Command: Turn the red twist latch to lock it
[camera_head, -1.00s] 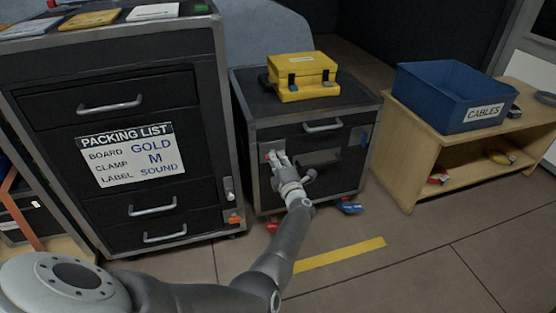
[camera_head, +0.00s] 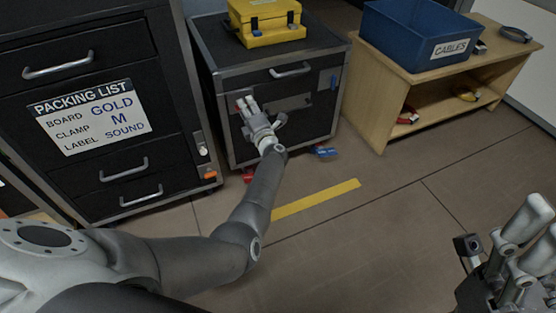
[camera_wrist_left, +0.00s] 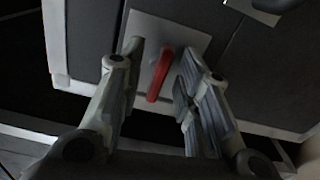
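The red twist latch (camera_wrist_left: 161,74) shows in the left wrist view as a narrow red handle on a pale square plate (camera_wrist_left: 192,35), its long side slightly tilted. In the head view only a small red bit of the latch (camera_head: 240,103) shows beside my fingers, on the upper left front of the dark cabinet (camera_head: 310,122). My left gripper (camera_head: 250,104) is at the latch. In the left wrist view its fingers (camera_wrist_left: 159,84) stand apart, one on each side of the handle, with gaps visible. My right gripper (camera_head: 520,248) is partly in view at the lower right, away from the cabinet.
A yellow case (camera_head: 266,22) sits on the cabinet. A larger drawer cabinet with a packing list (camera_head: 90,115) stands to the left. A wooden shelf (camera_head: 385,100) with a blue cables bin (camera_head: 405,42) stands to the right. The floor in front is mostly clear.

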